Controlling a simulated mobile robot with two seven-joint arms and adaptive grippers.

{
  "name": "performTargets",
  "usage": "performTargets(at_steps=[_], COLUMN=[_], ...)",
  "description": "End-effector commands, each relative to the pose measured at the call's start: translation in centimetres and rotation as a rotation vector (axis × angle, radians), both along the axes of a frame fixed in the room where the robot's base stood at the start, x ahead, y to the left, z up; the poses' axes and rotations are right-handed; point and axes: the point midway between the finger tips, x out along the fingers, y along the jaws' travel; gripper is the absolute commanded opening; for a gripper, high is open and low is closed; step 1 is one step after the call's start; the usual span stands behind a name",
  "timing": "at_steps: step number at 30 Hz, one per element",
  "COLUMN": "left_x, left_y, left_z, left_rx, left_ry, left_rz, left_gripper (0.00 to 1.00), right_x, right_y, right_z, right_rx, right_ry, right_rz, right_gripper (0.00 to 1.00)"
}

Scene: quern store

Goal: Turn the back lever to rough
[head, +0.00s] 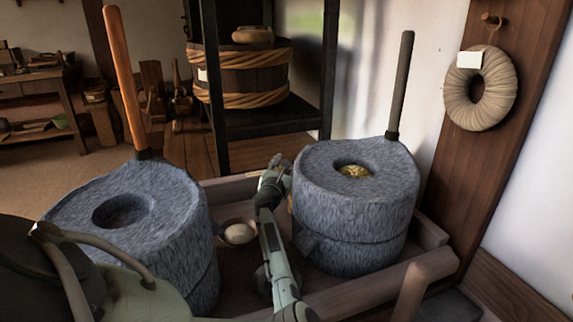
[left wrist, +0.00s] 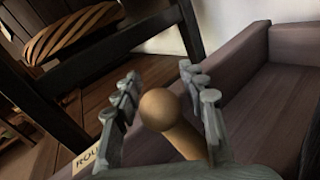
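The back lever shows in the left wrist view as a wooden peg with a round knob (left wrist: 160,108), its shaft running down toward the right finger. A pale label reading "ROU" (left wrist: 89,157), cut off by my finger, lies to its left. My left gripper (left wrist: 160,76) is open, with one finger on each side of the knob and a gap at the left. Contact at the right finger is unclear. In the head view my left gripper (head: 274,172) is beside the right quern (head: 355,215) and hides the lever. My right gripper is not in view.
A second stone quern (head: 135,220) with an orange handle (head: 124,80) stands at left. A pale bowl (head: 238,232) lies between the querns. A wooden peg (head: 410,292) rises at the front right. A black stand (head: 270,118) and a wall post (head: 500,150) are behind.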

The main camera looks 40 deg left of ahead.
Motion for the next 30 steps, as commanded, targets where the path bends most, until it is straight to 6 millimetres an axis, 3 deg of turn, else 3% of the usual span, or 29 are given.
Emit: performTargets(at_steps=[1,9,30], left_x=[0.0,0.0,-1.2], left_y=[0.0,0.0,0.6], left_z=[0.0,0.0,-0.1], left_rx=[0.000,0.000,0.002], left_ry=[0.000,0.000,0.001], left_rz=[0.000,0.000,0.127], left_gripper=[0.32,0.00,0.00], right_x=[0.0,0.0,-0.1], right_y=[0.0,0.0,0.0], right_z=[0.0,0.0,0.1], right_rx=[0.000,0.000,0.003], right_ry=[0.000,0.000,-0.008], right_rz=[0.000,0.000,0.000], right_gripper=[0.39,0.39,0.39])
